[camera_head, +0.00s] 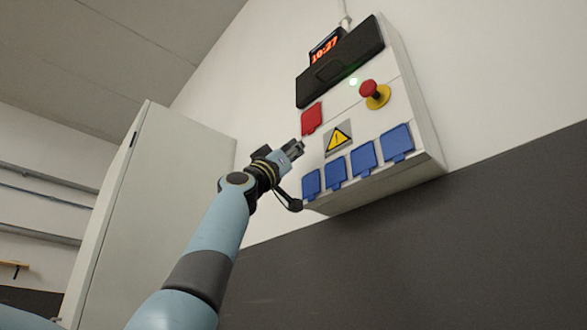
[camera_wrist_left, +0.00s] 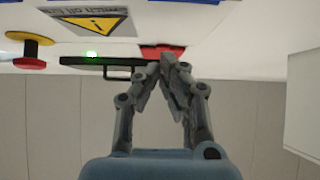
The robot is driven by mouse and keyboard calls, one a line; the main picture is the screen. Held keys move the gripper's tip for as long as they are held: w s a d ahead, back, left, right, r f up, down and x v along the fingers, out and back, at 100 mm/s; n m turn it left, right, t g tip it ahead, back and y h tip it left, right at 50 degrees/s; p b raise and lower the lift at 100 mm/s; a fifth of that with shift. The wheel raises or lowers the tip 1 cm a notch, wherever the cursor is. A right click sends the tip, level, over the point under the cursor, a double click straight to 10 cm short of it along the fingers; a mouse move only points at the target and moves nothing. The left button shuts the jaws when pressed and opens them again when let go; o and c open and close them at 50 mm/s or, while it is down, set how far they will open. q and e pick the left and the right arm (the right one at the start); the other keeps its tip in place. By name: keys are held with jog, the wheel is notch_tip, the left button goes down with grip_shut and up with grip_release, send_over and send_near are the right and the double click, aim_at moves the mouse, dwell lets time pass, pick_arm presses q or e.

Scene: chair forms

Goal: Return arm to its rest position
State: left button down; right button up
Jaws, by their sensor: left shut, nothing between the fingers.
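My left arm rises from the bottom of the head view. My left gripper (camera_head: 296,148) is shut and empty, just left of the wall-mounted control box (camera_head: 405,108), near its red cover (camera_head: 311,119) and blue socket covers (camera_head: 363,158). I cannot tell whether it touches the box. In the left wrist view the gripper's fingertips (camera_wrist_left: 170,58) meet, with nothing between them; the red cover (camera_wrist_left: 162,50) shows partly behind them. My right gripper is in neither view.
The box carries a red emergency button (camera_head: 371,90) on a yellow base, a yellow warning sign (camera_head: 338,139), a green light and a black panel (camera_head: 340,62). A clock display reading 10:27 sits above. A tall pale cabinet (camera_head: 165,190) stands at left, behind my arm.

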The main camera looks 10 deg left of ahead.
pick_arm(q)
jog(key=shift+s+a+f+b, duration=0.1)
jog(key=shift+f+b, duration=0.1)
jog(key=shift+f, duration=0.6)
jog(key=shift+s+f+b, duration=0.1)
jog(key=shift+f+b, duration=0.05)
jog(key=shift+f, duration=0.65)
